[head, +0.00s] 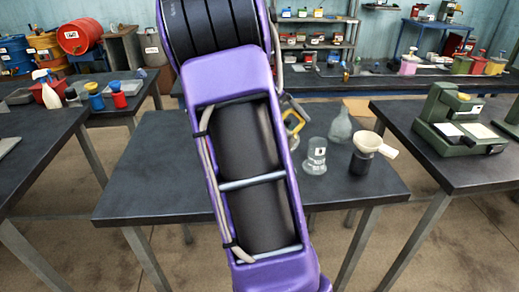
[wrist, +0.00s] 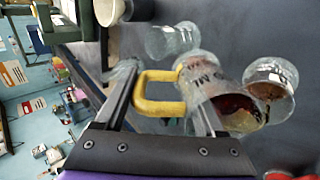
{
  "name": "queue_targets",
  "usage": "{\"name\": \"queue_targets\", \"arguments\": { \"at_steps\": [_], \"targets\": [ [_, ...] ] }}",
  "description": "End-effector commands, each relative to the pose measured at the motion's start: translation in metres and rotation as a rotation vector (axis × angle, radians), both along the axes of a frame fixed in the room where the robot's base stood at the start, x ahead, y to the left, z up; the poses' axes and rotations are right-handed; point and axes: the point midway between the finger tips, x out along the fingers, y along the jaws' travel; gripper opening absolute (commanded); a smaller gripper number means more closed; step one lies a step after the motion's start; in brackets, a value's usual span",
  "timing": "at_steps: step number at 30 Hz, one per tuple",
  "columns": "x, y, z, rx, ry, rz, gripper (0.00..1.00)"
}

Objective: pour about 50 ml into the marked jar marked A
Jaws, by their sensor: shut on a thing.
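My gripper (wrist: 165,98) is shut on the yellow handle (wrist: 160,77) of a clear measuring jug (wrist: 208,75) with dark printed markings. Reddish-brown liquid (wrist: 236,112) shows inside the jug, which looks tilted in the wrist view. A round glass vessel (wrist: 270,78) with a reddish patch in it is close beside the jug; I cannot tell if they touch. Another clear glass vessel (wrist: 172,40) stands behind. In the head view my arm hides most of the jug, and the yellow handle (head: 293,122) shows beside it. A clear jar (head: 315,157) there has a white label whose letter I cannot read.
A clear flask (head: 340,128) and a dark jar with a cream funnel (head: 368,148) stand near the clear jar on the middle table (head: 150,180). A green balance (head: 455,125) is on the right table. The front left of the middle table is bare.

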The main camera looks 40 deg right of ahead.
Motion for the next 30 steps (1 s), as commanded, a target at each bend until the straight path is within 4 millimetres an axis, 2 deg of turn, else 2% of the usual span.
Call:
{"name": "queue_targets", "arguments": {
  "at_steps": [30],
  "targets": [
    [0.0008, -0.0019, 0.0069, -0.115, 0.043, 0.002, 0.00]
  ]
}}
